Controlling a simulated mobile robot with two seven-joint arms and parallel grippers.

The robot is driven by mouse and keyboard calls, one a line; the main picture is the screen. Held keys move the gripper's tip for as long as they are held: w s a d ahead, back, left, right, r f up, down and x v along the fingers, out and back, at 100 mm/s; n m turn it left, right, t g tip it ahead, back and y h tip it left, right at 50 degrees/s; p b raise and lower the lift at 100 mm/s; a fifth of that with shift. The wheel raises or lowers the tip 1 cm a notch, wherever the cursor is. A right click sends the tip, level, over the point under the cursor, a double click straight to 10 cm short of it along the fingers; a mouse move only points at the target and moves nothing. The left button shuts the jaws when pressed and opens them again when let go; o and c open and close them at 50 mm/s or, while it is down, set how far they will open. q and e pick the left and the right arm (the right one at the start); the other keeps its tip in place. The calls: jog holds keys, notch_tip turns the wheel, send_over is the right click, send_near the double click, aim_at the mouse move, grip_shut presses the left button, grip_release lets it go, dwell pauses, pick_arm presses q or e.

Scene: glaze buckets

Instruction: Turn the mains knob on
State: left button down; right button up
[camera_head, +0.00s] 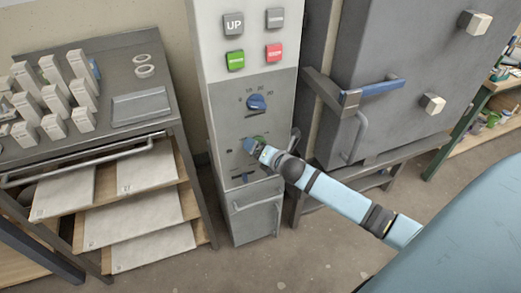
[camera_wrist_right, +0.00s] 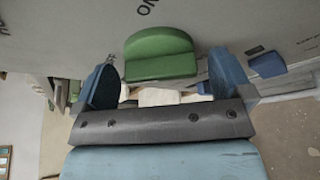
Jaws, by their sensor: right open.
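The grey control panel (camera_head: 226,128) is on the front of a tall cabinet. A green knob (camera_wrist_right: 160,55) is on this panel and shows clearly in the right wrist view, with "ON" lettering near it. In the head view it is mostly hidden by my right gripper (camera_head: 254,147), with only a sliver of green showing. My right gripper is open, and its two blue fingers stand on either side of the green knob in the wrist view (camera_wrist_right: 166,76). I cannot tell whether they touch it. My left gripper is not in view.
A blue knob (camera_head: 257,102) with a numbered dial sits above my right gripper. Four push buttons, including a green one (camera_head: 235,60) and a red one (camera_head: 274,51), are higher up. A kiln-like grey box (camera_head: 395,75) with a blue-handled latch (camera_head: 375,90) stands right. A rack (camera_head: 135,50) stands left.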

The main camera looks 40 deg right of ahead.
jog(key=shift+c, duration=0.2)
jog(key=c, duration=0.9)
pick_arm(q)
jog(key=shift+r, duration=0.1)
pick_arm(e)
jog(key=shift+m, duration=0.3)
pick_arm(q)
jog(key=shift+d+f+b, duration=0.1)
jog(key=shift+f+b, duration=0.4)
jog(key=shift+b, duration=0.6)
pick_arm(e)
jog(key=shift+f+m+t, duration=0.1)
jog(key=shift+m+t, duration=0.95)
jog(key=shift+m, duration=1.7)
jog(key=shift+f+m+t, duration=0.15)
jog(key=shift+m+t, duration=0.95)
jog(key=shift+m, duration=1.6)
jog(key=shift+f+m+t, duration=0.1)
jog(key=shift+m+t, duration=0.95)
jog(key=shift+m, duration=1.7)
